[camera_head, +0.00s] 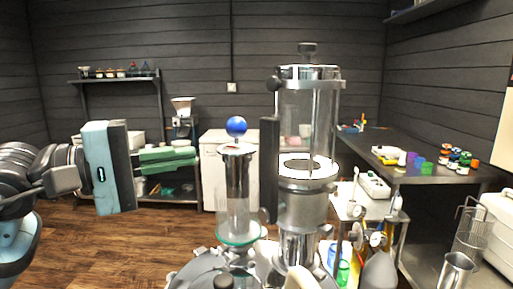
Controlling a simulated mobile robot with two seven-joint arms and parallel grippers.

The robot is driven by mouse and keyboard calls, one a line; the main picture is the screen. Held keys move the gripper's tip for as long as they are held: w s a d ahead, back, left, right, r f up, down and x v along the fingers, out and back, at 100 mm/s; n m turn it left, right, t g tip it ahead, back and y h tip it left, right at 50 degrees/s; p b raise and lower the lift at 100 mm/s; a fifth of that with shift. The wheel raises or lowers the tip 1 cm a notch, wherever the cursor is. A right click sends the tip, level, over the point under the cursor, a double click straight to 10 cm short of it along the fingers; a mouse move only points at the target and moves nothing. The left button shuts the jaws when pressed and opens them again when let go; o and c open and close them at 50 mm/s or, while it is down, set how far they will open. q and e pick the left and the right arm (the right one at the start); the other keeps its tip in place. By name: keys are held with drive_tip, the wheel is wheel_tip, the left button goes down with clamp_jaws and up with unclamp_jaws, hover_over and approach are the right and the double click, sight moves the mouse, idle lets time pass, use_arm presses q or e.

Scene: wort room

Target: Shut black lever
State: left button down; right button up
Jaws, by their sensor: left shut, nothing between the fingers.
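A tall dark upright bar (269,168), which looks like the black lever, stands beside the clear glass cylinder (309,120) of the metal apparatus in the middle. A dark round knob (273,83) sits near the cylinder's top left. My left gripper (193,155) comes in from the left with its green fingers closed and empty. It points right and appears apart from the bar, with the narrower glass column (237,190) and its blue ball (236,126) between them in the picture. My right gripper is out of view.
A dark counter (430,172) with several coloured cups stands at the right. A white cabinet (214,165) and a shelf rack (118,80) stand at the back. A metal beaker (456,270) is at the lower right. The wooden floor (120,245) at the left is clear.

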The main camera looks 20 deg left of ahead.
use_arm(q)
drive_tip(key=p+x, duration=0.2)
drive_tip(key=x, duration=0.7)
drive_tip(key=shift+w+d+p, duration=0.2)
drive_tip(key=shift+p, duration=0.2)
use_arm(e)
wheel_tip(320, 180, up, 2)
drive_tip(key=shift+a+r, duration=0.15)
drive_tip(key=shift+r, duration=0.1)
